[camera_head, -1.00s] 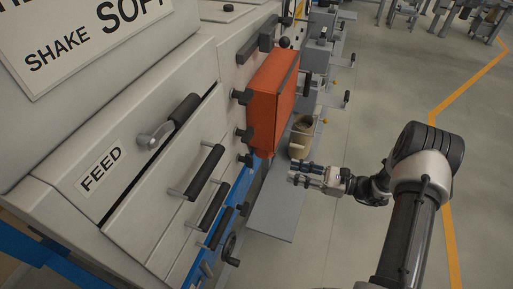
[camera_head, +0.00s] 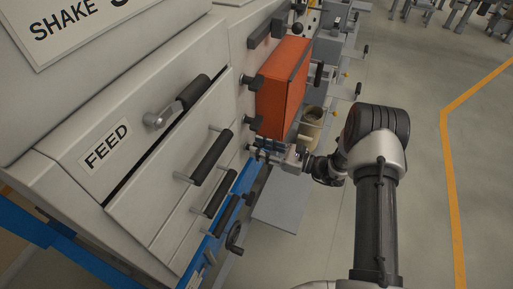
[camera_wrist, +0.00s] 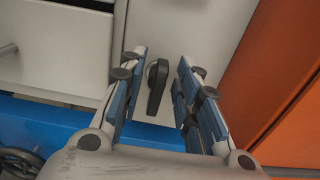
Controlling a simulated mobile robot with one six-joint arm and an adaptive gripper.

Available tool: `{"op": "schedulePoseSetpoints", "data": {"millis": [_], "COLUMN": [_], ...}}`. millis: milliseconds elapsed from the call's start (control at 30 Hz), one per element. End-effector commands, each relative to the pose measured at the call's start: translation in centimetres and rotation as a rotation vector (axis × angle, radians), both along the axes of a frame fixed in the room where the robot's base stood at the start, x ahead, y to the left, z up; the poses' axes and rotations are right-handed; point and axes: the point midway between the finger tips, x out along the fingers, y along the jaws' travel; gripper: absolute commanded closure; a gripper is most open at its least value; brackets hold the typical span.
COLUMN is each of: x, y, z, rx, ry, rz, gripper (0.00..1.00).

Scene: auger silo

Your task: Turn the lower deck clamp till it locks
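The lower deck clamp (camera_wrist: 156,88) is a dark, elongated handle on the pale machine face. In the wrist view it lies between my two fingers, with visible gaps on both sides. My gripper (camera_wrist: 160,62) is open around it, and no finger appears to touch it. There the gripper hides most of the lower clamp. I cannot tell from these views whether the clamp is locked.
An orange box (camera_head: 283,88) stands right beside the clamps and also fills the right of the wrist view (camera_wrist: 285,75). A blue rail (camera_wrist: 70,125) and a handwheel (camera_wrist: 18,160) are at lower left. Drawers with bar handles (camera_head: 212,158) are left. Open floor lies right.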

Motion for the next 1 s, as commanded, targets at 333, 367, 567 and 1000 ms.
{"op": "schedulePoseSetpoints", "data": {"millis": [333, 367, 567, 1000], "x": [0.57, 0.57, 0.55, 0.53], "y": [1.53, 1.53, 1.51, 1.5], "z": [0.01, 0.02, 0.02, 0.0], "rx": [0.0, 0.0, 0.0, 0.0], "ry": [0.0, 0.0, 0.0, 0.0], "rz": [-0.001, -0.001, 0.0, 0.0], "gripper": [0.7, 0.7, 0.76, 1.0]}}
